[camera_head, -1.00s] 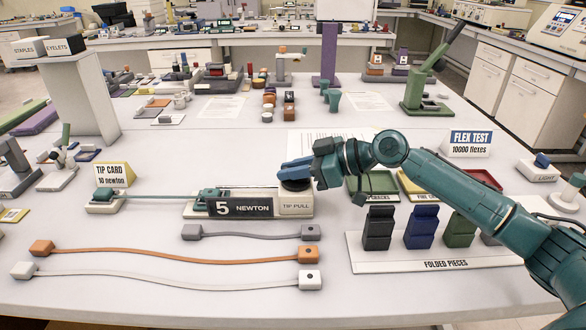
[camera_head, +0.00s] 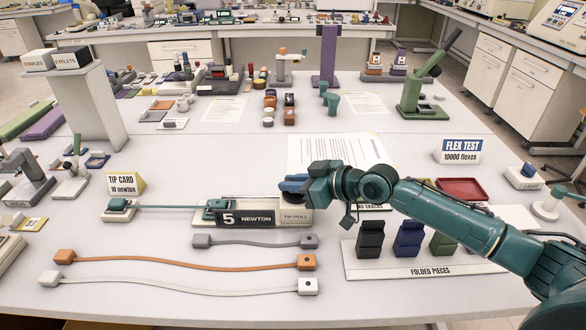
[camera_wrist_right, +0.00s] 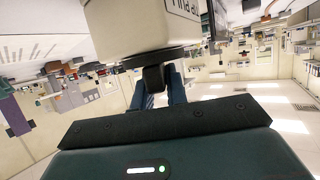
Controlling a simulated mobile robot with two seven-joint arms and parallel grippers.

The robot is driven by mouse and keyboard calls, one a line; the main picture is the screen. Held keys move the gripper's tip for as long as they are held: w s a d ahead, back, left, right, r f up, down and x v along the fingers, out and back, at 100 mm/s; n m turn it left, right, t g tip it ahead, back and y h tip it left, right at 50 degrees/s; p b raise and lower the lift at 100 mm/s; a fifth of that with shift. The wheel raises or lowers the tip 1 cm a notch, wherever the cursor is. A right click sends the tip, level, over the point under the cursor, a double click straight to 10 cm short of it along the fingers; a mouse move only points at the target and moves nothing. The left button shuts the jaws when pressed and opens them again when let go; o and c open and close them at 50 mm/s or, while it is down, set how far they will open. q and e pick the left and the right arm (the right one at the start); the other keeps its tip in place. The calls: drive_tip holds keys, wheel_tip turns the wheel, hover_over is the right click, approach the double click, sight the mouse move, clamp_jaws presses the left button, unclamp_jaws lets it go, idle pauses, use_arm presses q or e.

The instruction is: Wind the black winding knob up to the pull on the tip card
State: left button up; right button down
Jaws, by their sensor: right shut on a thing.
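The tip pull device (camera_head: 258,222) stands on the table, its front reading "5 NEWTON" and "TIP PULL". A rod runs left from it to a small block. The yellow and white tip card (camera_head: 124,185) behind the rod reads "10 newton". The black winding knob (camera_wrist_right: 153,76) shows in the right wrist view against the pale device body; in the head view my gripper mostly hides it. My right gripper (camera_head: 292,186) is at the right end of the device, its blue fingers (camera_wrist_right: 158,92) shut on the knob from both sides. My left gripper is out of view.
Grey, orange (camera_head: 185,263) and white straps lie in front of the device. Folded pieces stand on a white board (camera_head: 430,266) under my right forearm. A red tray (camera_head: 462,189) and the flex test sign (camera_head: 461,150) are at right. A white pillar (camera_head: 92,105) stands at left.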

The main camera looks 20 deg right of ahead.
idle(0.3)
drive_tip(key=c, duration=1.4)
unclamp_jaws()
wheel_tip(320, 180, up, 10)
drive_tip(key=shift+b, duration=0.35)
